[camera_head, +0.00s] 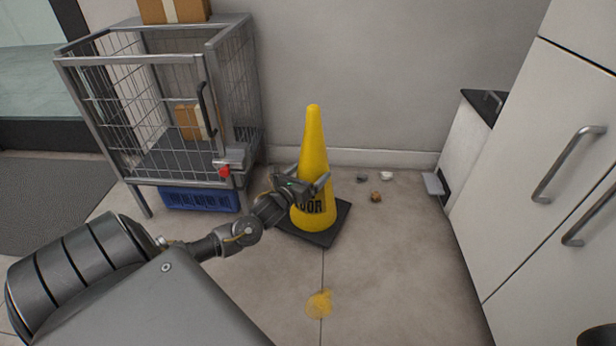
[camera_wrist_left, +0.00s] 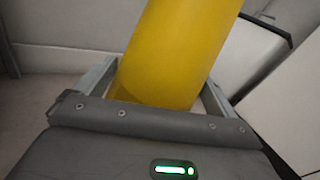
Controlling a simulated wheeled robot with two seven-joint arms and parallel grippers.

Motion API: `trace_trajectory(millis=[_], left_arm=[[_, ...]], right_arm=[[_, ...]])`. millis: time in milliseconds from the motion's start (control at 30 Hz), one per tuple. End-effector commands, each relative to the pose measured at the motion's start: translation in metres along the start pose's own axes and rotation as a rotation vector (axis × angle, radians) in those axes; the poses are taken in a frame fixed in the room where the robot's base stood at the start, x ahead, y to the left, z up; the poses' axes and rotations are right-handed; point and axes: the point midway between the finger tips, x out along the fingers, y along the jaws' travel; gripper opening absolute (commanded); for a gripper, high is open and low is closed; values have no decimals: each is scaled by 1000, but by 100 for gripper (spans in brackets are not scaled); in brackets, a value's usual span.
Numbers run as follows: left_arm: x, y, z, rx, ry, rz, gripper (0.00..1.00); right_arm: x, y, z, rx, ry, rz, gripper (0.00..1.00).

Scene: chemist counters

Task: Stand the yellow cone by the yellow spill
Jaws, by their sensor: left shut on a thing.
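The yellow cone (camera_head: 313,150) stands upright on its dark square base (camera_head: 322,236), near the back wall in the head view. My left gripper (camera_head: 318,184) is shut on the cone's body, above its black lettering. In the left wrist view the cone (camera_wrist_left: 180,50) fills the space between the two fingers (camera_wrist_left: 160,88). The yellow spill (camera_head: 319,303) is a small patch on the floor, in front of the cone and apart from its base. My right gripper is in neither view.
A wire cage cart (camera_head: 150,115) with cardboard boxes stands at the left, a blue crate (camera_head: 200,199) beneath it. White cabinets (camera_head: 550,150) line the right. Small debris (camera_head: 376,197) lies right of the cone. The floor around the spill is clear.

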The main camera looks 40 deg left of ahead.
Motion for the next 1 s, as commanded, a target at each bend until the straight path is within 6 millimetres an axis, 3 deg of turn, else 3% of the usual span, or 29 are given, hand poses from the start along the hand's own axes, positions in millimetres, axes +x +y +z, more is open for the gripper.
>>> trace_trajectory(millis=[33,200,467,500,533,800,1000], left_arm=[[0,1,-10,-2,-7,-2,24],[0,4,-26,-2,-8,-2,24],[-1,4,-25,-2,-7,-2,24],[-2,4,-29,-1,2,-1,96],[-2,4,-29,-1,2,-1,100],[-4,3,-28,-1,2,-1,100],[-32,3,-24,0,7,-2,100]], right_arm=[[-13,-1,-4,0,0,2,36],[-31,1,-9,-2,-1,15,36],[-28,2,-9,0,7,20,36],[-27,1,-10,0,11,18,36],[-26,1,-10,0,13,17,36],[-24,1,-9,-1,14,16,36],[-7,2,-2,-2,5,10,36]])
